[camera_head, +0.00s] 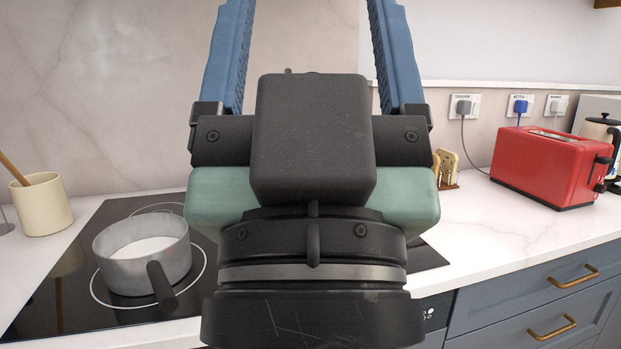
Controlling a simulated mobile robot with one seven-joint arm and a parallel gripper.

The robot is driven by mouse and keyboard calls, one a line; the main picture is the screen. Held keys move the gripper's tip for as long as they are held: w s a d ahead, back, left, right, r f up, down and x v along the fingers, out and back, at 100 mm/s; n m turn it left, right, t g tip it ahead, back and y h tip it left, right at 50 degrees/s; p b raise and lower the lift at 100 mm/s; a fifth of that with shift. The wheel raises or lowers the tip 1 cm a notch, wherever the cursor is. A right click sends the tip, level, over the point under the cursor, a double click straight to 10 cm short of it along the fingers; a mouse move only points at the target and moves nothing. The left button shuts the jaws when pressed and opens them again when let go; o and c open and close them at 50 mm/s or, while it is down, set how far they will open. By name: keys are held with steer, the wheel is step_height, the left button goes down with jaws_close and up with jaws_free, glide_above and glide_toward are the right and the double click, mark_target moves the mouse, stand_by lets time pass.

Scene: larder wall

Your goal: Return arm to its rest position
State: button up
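My gripper (308,55) fills the middle of the head view, seen from behind, pointing up and away from the camera. Its two blue fingers stand wide apart at the left and right of the black body. Their tips are cut off by the top edge of the picture. Only the pale wall shows between the fingers, so the gripper is open and empty. The wrist, with green side parts and a black collar, hides the middle of the counter and part of the hob.
A grey saucepan (127,258) stands on the black hob (55,300) at left, near a cream pot (42,206) with a wooden utensil. A red toaster (548,168) and a kettle (600,135) stand at right. The white counter (490,235) is clear before the toaster.

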step_height(320, 180, up, 24)
steer(key=p, duration=2.2)
steer(key=shift+a, duration=0.1)
